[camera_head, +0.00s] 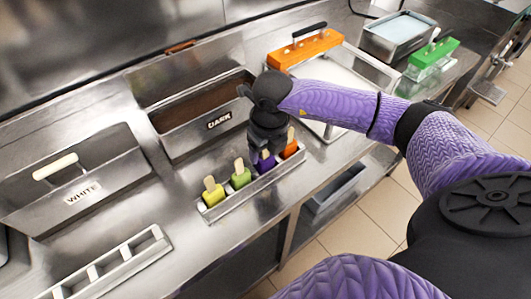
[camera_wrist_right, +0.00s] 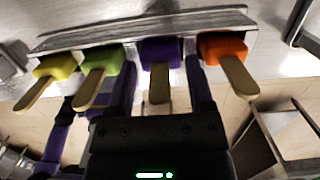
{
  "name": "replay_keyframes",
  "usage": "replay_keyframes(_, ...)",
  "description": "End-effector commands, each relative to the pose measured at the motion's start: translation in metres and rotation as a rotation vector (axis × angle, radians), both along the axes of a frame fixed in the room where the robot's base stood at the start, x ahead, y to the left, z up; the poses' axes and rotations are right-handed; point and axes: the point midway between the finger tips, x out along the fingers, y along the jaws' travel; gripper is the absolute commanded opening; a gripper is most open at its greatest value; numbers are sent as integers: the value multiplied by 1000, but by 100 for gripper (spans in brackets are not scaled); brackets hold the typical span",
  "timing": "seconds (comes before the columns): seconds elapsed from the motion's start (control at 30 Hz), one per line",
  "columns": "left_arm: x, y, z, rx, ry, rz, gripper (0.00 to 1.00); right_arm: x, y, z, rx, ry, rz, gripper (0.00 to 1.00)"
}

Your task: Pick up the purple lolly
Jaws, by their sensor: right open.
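The purple lolly (camera_head: 264,162) stands in a metal rack (camera_head: 243,189) with its stick up, between a green lolly (camera_head: 240,177) and an orange lolly (camera_head: 290,147). In the right wrist view the purple lolly (camera_wrist_right: 161,52) and its wooden stick show between the two fingers. My right gripper (camera_head: 264,148) is over the purple lolly and partly hides it in the head view. In the wrist view the right gripper (camera_wrist_right: 163,88) is open, with one finger on each side of the stick. My left gripper is not in view.
A yellow lolly (camera_head: 213,191) stands at the rack's left end. Behind the rack is a bin labelled DARK (camera_head: 194,129); a bin labelled WHITE (camera_head: 80,182) is at left. An empty rack (camera_head: 112,265) lies front left. The counter's front edge is close to the lolly rack.

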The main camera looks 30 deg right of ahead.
Motion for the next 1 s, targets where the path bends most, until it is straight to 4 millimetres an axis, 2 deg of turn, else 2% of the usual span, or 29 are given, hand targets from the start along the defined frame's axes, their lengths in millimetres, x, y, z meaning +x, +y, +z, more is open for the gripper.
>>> replay_keyframes(0.17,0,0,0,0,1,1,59,0,0,0,1,-1,0,68)
replay_keyframes(0.5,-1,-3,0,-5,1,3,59,0,0,0,1,-1,0,0)
replay_keyframes(0.83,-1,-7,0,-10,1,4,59,0,0,2,2,-2,0,0)
replay_keyframes(0.93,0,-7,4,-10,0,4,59,1,0,19,2,-5,-1,0)
replay_keyframes(1.0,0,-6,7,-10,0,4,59,1,0,39,2,-7,-1,0)
